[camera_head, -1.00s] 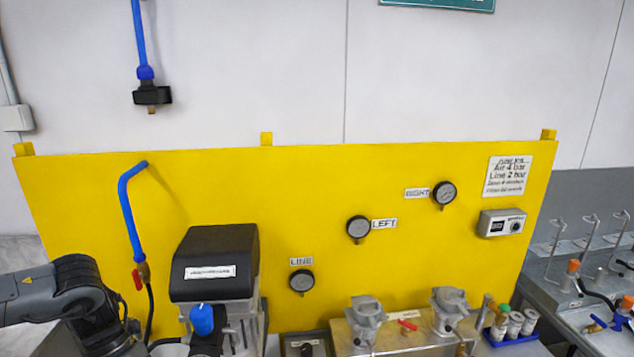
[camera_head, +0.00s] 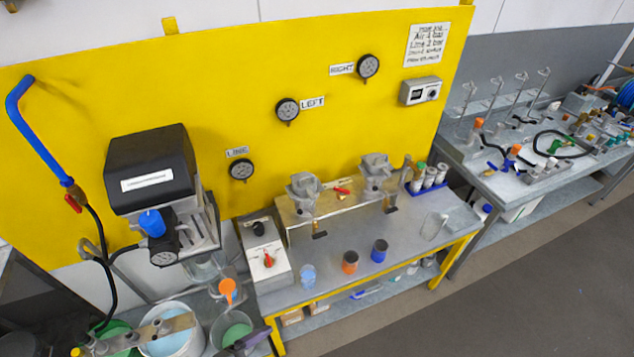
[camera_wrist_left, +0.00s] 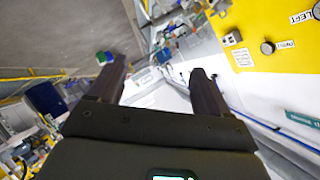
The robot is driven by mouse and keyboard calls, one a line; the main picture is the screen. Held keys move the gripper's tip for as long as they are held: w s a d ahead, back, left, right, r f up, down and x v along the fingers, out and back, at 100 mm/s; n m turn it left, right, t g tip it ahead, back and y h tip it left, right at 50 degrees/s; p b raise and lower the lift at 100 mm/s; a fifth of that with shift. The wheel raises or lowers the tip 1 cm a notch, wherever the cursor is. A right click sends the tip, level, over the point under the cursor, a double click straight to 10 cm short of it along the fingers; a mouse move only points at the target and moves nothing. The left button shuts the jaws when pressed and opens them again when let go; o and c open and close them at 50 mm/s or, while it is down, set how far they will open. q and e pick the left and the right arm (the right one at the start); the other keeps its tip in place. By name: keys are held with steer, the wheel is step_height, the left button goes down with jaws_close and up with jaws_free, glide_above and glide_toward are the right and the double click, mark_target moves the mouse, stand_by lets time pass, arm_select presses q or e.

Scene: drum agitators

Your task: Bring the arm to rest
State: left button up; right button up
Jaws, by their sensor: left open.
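My left gripper (camera_wrist_left: 157,70) shows in the left wrist view. Its two dark fingers are spread wide apart, with nothing held between them. The wrist view is tilted, with the yellow panel (camera_wrist_left: 275,25) at the upper right and the floor (camera_wrist_left: 60,20) at the upper left. A small green and blue object (camera_wrist_left: 104,58) appears beside one fingertip; I cannot tell its distance. In the head view no arm is clearly seen; a dark piece (camera_head: 250,338) at the bottom edge is too cut off to name. My right gripper is in neither view.
A black-topped machine (camera_head: 150,170) stands before the yellow panel. The steel bench (camera_head: 335,275) holds two metal clamps, an orange cup (camera_head: 350,262) and a blue cup (camera_head: 379,250). Buckets (camera_head: 168,335) crowd the lower left. A second bench (camera_head: 510,180) stands right. Floor (camera_head: 530,290) is clear.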

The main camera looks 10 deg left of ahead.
arm_select(q)
steer(key=s+a+f+n+g+y, duration=0.1)
steer(key=s+a+n+g+y, duration=0.5)
steer(key=n, duration=0.8)
steer(key=shift+s+a+f+g+y, duration=0.4)
steer(key=shift+s+a+y, duration=0.25)
steer(key=shift+s+y, duration=0.45)
